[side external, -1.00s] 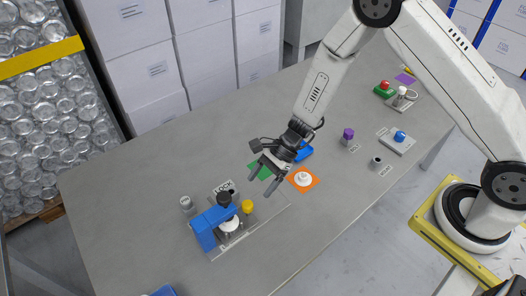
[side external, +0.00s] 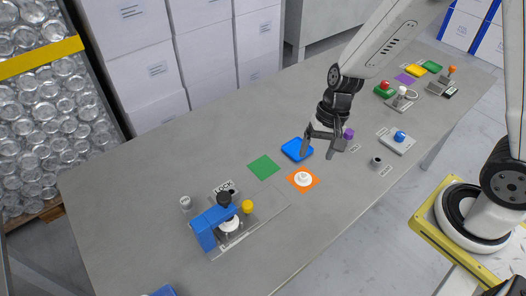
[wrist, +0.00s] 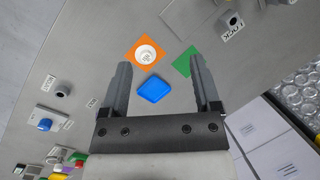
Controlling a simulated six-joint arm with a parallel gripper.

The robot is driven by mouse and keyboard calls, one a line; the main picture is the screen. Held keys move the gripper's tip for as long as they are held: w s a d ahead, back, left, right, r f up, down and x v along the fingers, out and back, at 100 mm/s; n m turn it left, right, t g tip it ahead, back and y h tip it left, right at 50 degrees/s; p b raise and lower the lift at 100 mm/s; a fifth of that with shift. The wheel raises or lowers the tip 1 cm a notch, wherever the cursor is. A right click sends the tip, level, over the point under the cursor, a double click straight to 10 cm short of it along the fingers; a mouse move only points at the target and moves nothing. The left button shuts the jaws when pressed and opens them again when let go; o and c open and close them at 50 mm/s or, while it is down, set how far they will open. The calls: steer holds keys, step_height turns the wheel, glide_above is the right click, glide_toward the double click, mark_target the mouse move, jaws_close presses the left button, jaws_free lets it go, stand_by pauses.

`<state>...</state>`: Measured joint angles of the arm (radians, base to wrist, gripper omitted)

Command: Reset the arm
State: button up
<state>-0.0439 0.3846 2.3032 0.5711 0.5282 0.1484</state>
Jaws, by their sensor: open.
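My gripper (side external: 318,145) is open and empty above the table, over the area by the blue square (side external: 297,150) and the purple-topped piece (side external: 348,133). In the wrist view its two fingers (wrist: 165,85) stand wide apart, with the blue square (wrist: 154,90) seen between them. A white round piece (side external: 303,178) sits on the orange square (side external: 315,182), which also shows in the wrist view (wrist: 131,54).
A bare green square (side external: 264,167) lies left of the blue one. A yellow piece (side external: 247,207) and a grey cylinder (side external: 186,203) stand near the press. Button boxes, such as the blue-button one (side external: 398,140), line the right side. The table's left part (side external: 120,190) is clear.

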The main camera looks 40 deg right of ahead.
steer(key=s+d+r+n+t+h, duration=0.2)
steer(key=s+d+r+n+h, duration=0.1)
steer(key=d+r+n, duration=0.2)
steer(key=shift+s+d+r+n+t, duration=0.4)
steer(key=shift+d+n, duration=0.2)
steer(key=shift+n, duration=0.4)
